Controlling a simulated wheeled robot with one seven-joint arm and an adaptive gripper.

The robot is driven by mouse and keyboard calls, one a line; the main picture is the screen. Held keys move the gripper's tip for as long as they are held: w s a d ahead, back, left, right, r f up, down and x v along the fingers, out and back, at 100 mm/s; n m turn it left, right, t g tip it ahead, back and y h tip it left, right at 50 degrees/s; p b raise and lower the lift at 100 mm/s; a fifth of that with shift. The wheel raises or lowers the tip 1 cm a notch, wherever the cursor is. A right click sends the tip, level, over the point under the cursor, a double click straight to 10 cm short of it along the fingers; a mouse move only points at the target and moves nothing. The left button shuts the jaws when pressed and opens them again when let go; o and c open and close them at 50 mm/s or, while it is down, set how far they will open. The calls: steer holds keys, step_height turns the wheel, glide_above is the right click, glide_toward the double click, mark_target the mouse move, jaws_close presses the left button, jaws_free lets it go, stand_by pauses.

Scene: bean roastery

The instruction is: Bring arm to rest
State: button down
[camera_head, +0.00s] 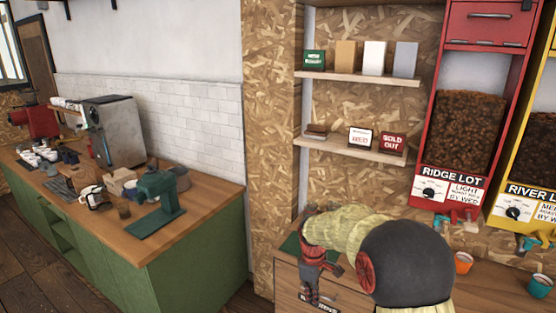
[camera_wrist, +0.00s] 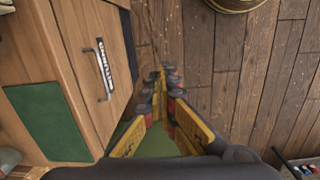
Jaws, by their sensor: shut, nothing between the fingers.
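My gripper (camera_head: 311,293) hangs fingers down in front of the wooden counter's drawer in the head view, at the lower middle. My arm, with a pale yellow sleeve and a dark rounded joint, reaches to it from the lower right. In the wrist view my gripper (camera_wrist: 161,73) has its yellow and dark fingers together, with nothing between them. Below the fingers is the plank floor (camera_wrist: 225,85). The counter's drawer front (camera_wrist: 80,50) is to their left, apart from them.
A green mat (camera_wrist: 48,122) lies on the counter top beside my gripper. The drawer has a metal handle (camera_wrist: 103,70). Red (camera_head: 464,130) and yellow (camera_head: 535,160) bean dispensers stand right, with cups (camera_head: 463,263) below. A green counter (camera_head: 195,260) with machines stands left. Bare floor lies below.

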steer(key=s+d+r+m+t, duration=0.2)
steer(key=s+r, duration=0.5)
steer(key=s, duration=0.4)
steer(key=s+d+r+m+t, duration=0.1)
steer(key=s+d+r+m, duration=0.2)
steer(key=s, duration=0.8)
steer(key=s+d+r+m+t, duration=0.2)
steer(key=s+r+m, duration=0.4)
steer(key=s+r, duration=0.5)
steer(key=shift+s+d+r+t+y, duration=0.3)
steer(key=shift+s+y, duration=0.1)
